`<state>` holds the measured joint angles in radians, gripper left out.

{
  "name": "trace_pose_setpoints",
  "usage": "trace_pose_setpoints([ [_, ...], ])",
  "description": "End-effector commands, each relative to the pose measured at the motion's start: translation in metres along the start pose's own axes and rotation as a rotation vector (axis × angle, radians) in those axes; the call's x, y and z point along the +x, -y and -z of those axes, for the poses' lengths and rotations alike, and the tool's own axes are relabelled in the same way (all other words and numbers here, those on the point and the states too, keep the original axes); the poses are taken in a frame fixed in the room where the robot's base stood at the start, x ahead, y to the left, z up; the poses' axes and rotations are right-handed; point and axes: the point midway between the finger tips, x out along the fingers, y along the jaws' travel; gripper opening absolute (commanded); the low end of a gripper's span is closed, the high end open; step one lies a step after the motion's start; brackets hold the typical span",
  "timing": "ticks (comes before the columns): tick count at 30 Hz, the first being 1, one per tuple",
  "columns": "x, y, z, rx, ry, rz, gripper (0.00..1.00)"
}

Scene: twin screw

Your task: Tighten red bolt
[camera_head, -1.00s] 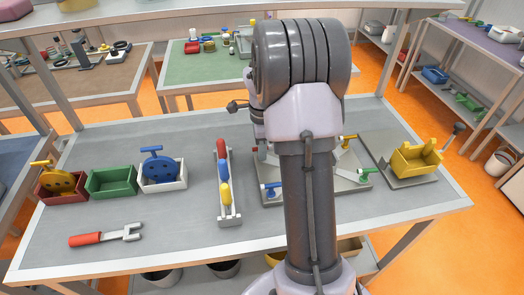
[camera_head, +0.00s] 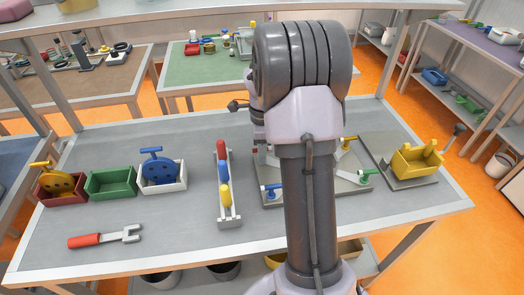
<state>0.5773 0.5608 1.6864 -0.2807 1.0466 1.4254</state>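A grey plate (camera_head: 334,184) on the bench bears small coloured bolts with white bars. A blue bolt (camera_head: 269,189), a green bolt (camera_head: 360,174) and a yellow bolt (camera_head: 348,140) show on it. A trace of red shows at its back left beside my arm, but I cannot make out the red bolt clearly. My arm stands in front of the plate and hides its middle. My gripper is hidden behind the arm. A wrench with a red handle (camera_head: 105,237) lies flat at the front left of the bench.
A rack (camera_head: 229,219) holds red, blue and yellow pieces left of the arm. Red, green (camera_head: 112,182) and white bins stand at the left. A yellow fixture (camera_head: 416,159) is on the right. The bench's front left is mostly clear.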

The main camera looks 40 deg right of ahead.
Motion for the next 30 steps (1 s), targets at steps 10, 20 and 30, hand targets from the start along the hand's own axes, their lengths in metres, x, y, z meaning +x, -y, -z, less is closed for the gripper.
trace_pose_setpoints([
  [10, -0.018, 0.001, 0.000, -0.001, 0.000, 0.004, 0.34],
  [20, -0.128, 0.001, 0.000, 0.000, 0.001, 0.004, 0.34],
  [30, -0.175, 0.000, 0.000, -0.001, 0.000, 0.000, 0.34],
])
